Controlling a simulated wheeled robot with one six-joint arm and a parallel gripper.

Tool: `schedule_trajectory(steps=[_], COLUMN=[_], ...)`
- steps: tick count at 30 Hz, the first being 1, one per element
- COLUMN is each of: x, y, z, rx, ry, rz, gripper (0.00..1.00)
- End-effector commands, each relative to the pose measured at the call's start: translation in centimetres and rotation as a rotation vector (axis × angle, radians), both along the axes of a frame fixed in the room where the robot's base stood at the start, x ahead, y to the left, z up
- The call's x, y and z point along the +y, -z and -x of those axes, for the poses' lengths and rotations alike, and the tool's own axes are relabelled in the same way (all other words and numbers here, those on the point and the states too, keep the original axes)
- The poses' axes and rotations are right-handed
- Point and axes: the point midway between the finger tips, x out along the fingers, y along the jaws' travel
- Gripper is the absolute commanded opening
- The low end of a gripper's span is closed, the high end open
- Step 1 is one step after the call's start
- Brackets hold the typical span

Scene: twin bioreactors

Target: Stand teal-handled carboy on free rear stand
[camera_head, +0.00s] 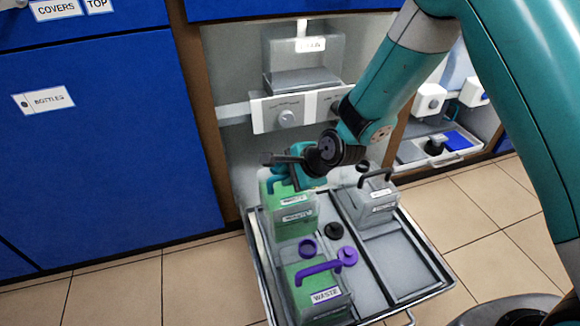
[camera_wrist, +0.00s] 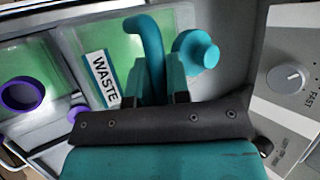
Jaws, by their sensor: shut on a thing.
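The teal-handled carboy (camera_head: 288,222) holds green liquid and is at the rear left of the pull-out tray (camera_head: 262,284) in the head view. My gripper (camera_head: 287,172) is at its top, shut on the teal handle. In the wrist view the fingers of my gripper (camera_wrist: 158,92) close around that handle (camera_wrist: 150,45), beside a teal cap (camera_wrist: 196,50) and a WASTE label. I cannot tell whether the carboy's base touches the tray. A dark-handled carboy (camera_head: 372,212) stands at the rear right. The front-right rectangular place (camera_head: 396,264) is empty.
A purple-handled carboy (camera_head: 318,293) with green liquid stands front left, with a purple cap (camera_head: 347,256) by it. A black cap (camera_head: 334,231) is close by. Behind is a grey unit with a dial (camera_head: 287,118). A blue cabinet (camera_head: 110,140) stands left.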

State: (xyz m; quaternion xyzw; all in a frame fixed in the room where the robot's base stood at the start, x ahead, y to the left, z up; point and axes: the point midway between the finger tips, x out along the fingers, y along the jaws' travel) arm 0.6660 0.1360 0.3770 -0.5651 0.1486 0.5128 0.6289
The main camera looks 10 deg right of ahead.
Motion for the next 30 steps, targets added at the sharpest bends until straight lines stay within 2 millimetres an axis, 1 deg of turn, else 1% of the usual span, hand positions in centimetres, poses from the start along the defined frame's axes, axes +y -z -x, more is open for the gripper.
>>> schedule_trajectory(steps=[1, 3, 8, 11, 18, 20, 26, 27, 29, 30], x=[0.1, 0.2, 0.2, 0.2, 0.1, 0.2, 0.1, 0.0, 0.0, 0.0], y=[0.9, 1.6, 2.1, 2.8, 6.1, 6.4, 6.3, 6.5, 6.5, 6.5], z=[-0.2, -0.2, -0.2, -0.2, -0.1, -0.2, -0.1, 0.0, 0.0, 0.0], rx=[-0.007, -0.007, -0.007, -0.007, -0.005, -0.006, -0.005, 0.001, 0.001, 0.001], ry=[-0.001, -0.001, -0.001, -0.001, -0.001, 0.000, 0.000, 0.000, 0.000, 0.000], rz=[-0.005, -0.005, -0.005, -0.005, -0.004, -0.005, -0.004, 0.000, 0.000, 0.000], gripper=[0.00, 0.00, 0.00, 0.00, 0.00, 0.00, 0.00, 0.23, 0.37, 0.42])
